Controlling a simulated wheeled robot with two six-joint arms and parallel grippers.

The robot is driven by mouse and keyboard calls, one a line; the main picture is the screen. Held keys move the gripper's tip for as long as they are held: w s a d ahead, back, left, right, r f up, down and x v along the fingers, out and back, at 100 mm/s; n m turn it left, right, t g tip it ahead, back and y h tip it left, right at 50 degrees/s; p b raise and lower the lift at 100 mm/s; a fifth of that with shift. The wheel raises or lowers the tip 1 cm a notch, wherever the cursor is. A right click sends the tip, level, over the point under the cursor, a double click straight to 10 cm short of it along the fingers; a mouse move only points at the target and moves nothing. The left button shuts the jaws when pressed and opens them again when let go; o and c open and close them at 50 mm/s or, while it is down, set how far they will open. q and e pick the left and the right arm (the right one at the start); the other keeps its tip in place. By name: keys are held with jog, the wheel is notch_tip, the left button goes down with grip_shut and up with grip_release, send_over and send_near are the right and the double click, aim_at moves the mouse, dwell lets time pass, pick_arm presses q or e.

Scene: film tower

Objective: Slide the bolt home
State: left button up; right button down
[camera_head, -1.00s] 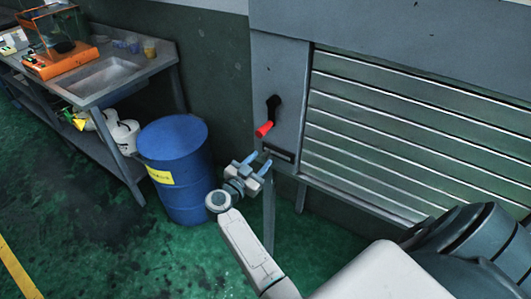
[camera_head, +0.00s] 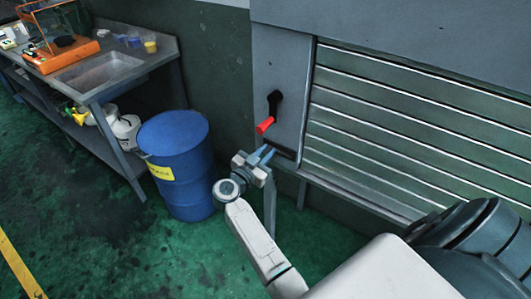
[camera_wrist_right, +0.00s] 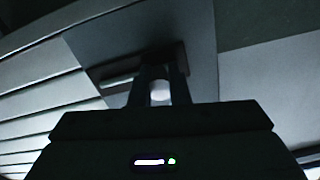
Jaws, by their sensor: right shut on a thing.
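The bolt is mostly hidden in the head view by my gripper, at a dark strip low on the grey panel below the red-handled lever. My left gripper is in neither view.
A black lever with a red handle (camera_head: 265,125) sits just above my right gripper. A slatted shutter (camera_head: 400,130) is to the right. A blue drum (camera_head: 178,170) stands close on the left, beside a sink bench (camera_head: 158,60). Green floor is open at lower left.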

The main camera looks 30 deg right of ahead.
aim_at(282, 150)
jog(key=shift+s+d+r+p, duration=0.2)
jog(key=shift+s+p, duration=0.25)
jog(key=shift+p, duration=0.15)
jog(key=shift+s+d+p, duration=0.35)
jog(key=shift+s+p, duration=0.55)
jog(key=shift+p, duration=0.05)
jog(key=shift+s+d, duration=0.15)
jog(key=shift+s, duration=0.15)
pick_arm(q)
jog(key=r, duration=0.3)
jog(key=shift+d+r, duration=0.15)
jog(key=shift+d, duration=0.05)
pick_arm(e)
jog(key=shift+f, duration=0.25)
jog(key=c, duration=1.4)
grip_release()
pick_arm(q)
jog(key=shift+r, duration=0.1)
pick_arm(e)
jog(key=shift+o, duration=0.2)
